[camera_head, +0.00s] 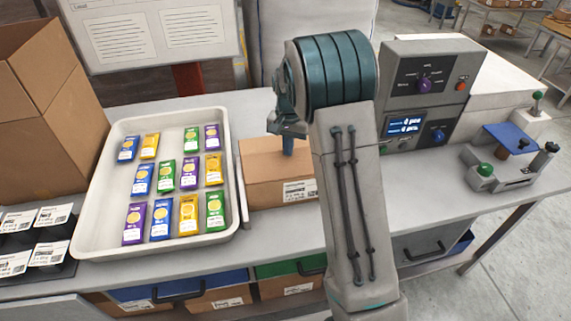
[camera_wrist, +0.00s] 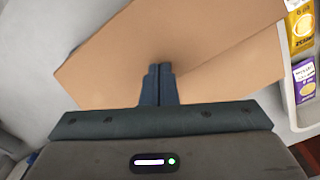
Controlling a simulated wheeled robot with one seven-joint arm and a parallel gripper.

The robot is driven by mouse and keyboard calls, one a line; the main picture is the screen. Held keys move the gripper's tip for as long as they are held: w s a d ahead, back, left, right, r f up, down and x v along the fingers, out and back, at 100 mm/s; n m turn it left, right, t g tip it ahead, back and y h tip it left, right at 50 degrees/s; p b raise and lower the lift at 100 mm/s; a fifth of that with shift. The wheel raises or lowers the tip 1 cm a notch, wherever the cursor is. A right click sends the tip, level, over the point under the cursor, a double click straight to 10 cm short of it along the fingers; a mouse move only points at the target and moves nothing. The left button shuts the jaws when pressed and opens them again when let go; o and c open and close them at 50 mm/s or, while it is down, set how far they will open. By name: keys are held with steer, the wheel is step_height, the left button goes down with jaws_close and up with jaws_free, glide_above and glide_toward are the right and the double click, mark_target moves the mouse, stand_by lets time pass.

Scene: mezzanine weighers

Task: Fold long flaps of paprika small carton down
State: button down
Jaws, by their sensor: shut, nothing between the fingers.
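The small carton (camera_head: 262,172) is a brown cardboard box with a white label on its front, standing on the bench right of the tray. Its top looks covered by cardboard flaps, with a seam between them in the wrist view (camera_wrist: 215,62). My gripper (camera_head: 288,150) is over the carton's top, pointing down, with its fingers at or close to the cardboard. In the wrist view the gripper's fingers (camera_wrist: 158,72) are together and empty, near the seam. I cannot tell whether they touch. My arm hides the carton's right part in the head view.
A white tray (camera_head: 84,240) with several coloured packets stands close on the carton's left. A control box (camera_head: 420,95) with dials and a blue display stands to the right. A large brown carton (camera_head: 45,100) is at the far left. The bench between carton and control box is partly hidden by my arm.

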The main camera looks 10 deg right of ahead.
steer(key=shift+w+f, duration=0.35)
steer(key=shift+f, duration=0.2)
steer(key=shift+f+b, duration=0.25)
steer(key=shift+b, duration=0.05)
steer(key=shift+f, duration=0.25)
step_height(320, 180, up, 9)
steer(key=p, duration=0.5)
steer(key=shift+p, duration=0.3)
steer(key=shift+r, duration=0.1)
